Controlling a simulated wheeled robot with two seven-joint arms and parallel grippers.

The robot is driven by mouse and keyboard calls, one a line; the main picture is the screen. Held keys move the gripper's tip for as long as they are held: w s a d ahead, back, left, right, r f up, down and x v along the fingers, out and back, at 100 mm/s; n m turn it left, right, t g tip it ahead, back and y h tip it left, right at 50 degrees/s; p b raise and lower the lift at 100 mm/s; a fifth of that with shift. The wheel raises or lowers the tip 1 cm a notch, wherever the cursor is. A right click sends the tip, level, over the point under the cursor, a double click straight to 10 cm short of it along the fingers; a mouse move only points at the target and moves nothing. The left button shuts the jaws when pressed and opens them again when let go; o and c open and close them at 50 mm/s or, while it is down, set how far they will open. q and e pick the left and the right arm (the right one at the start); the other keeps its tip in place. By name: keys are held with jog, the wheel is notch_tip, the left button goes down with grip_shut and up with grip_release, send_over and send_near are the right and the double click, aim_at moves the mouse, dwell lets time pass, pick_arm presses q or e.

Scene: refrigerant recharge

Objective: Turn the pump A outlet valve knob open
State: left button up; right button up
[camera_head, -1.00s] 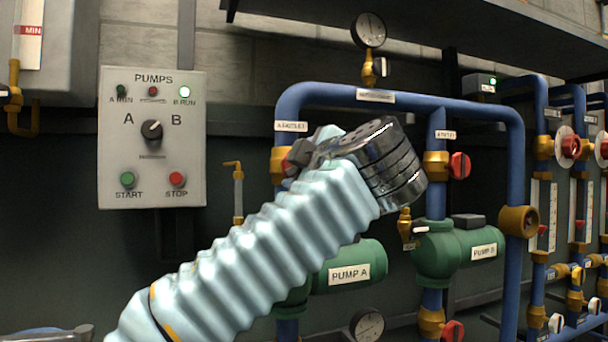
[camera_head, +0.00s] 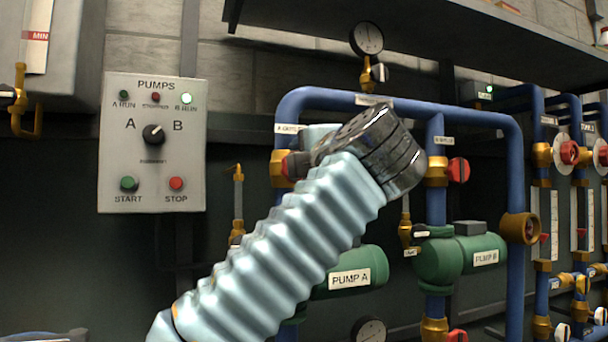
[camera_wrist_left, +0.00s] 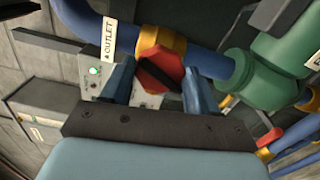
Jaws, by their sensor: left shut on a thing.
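The red pump A outlet valve knob (camera_wrist_left: 161,70) sits on a brass collar (camera_wrist_left: 176,42) of the blue pipe, beside a white OUTLET label (camera_wrist_left: 111,37). A dark bar crosses its face diagonally in the left wrist view. My left gripper (camera_wrist_left: 155,78) has one finger on each side of the knob and is shut on it. In the head view only a bit of red knob (camera_head: 290,165) shows behind my wrist. The green pump A (camera_head: 358,272) lies below, partly covered by my arm. My right gripper is in neither view.
The pump B outlet knob (camera_head: 458,169) is on the parallel pipe to the right, above pump B (camera_head: 470,250). A pumps panel (camera_head: 152,185) with a selector is at left, its B RUN lamp lit. A blue header pipe (camera_head: 420,106) and gauge (camera_head: 367,38) are above.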

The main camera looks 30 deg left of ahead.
pick_arm(q)
jog(key=n+b, duration=0.1)
jog(key=n, duration=0.3)
jog(key=shift+n, duration=0.3)
jog(key=o, duration=1.1)
jog(key=shift+c, duration=0.2)
jog(key=b+v, duration=0.1)
jog(key=v, duration=0.6)
